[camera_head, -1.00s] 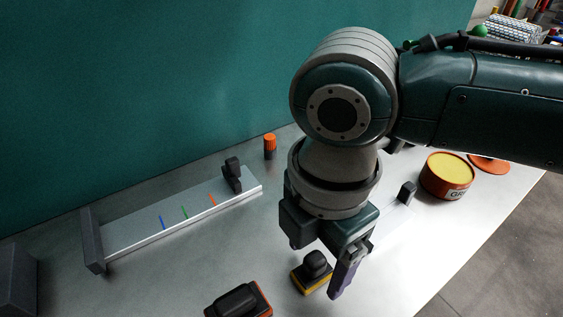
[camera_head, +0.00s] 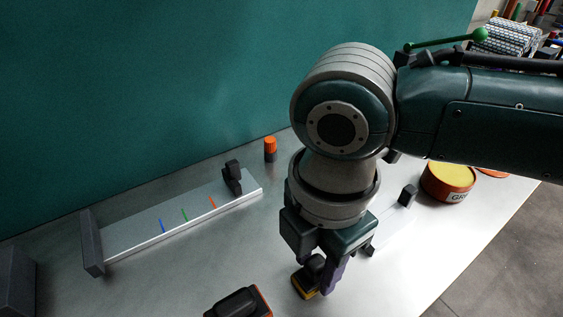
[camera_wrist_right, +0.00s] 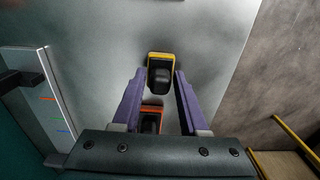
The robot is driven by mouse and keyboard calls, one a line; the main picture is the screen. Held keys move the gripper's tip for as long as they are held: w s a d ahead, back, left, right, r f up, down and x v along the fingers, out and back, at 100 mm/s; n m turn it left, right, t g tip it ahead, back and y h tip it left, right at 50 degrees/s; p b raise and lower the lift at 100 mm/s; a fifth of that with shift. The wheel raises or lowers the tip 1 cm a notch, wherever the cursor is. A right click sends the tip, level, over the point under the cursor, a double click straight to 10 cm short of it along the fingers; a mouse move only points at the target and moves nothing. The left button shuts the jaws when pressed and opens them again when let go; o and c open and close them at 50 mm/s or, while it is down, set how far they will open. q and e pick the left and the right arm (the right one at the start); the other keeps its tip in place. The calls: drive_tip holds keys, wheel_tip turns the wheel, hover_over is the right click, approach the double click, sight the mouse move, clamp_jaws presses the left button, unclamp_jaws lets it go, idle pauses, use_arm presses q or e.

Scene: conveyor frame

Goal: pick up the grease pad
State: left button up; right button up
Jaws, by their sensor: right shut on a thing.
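The yellow-edged pad (camera_head: 303,287) with a black knob sits low under my right gripper (camera_head: 322,277) in the head view, partly hidden by the fingers. In the right wrist view this pad (camera_wrist_right: 161,60) lies between the tips of the purple fingers of my right gripper (camera_wrist_right: 160,79), which is shut on its black knob. A second pad, orange-edged with a black top (camera_head: 240,302), lies to the left in the head view. It shows nearer the palm in the wrist view (camera_wrist_right: 151,113). My left gripper is not in view.
An orange tin (camera_head: 447,182) with yellow contents stands at the right. A marked metal rail (camera_head: 140,228) with dark end blocks lies at the left. An orange-capped dark cylinder (camera_head: 270,150) stands behind.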

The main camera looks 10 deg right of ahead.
sight(316, 261)
drive_tip(key=shift+r, duration=0.15)
clamp_jaws()
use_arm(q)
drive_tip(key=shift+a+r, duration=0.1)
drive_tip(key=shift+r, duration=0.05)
use_arm(e)
drive_tip(key=shift+r, duration=0.3)
use_arm(q)
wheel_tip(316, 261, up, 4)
drive_tip(key=p, duration=0.4)
use_arm(e)
wheel_tip(316, 261, up, 19)
drive_tip(key=o, duration=0.6)
unclamp_jaws()
clamp_jaws()
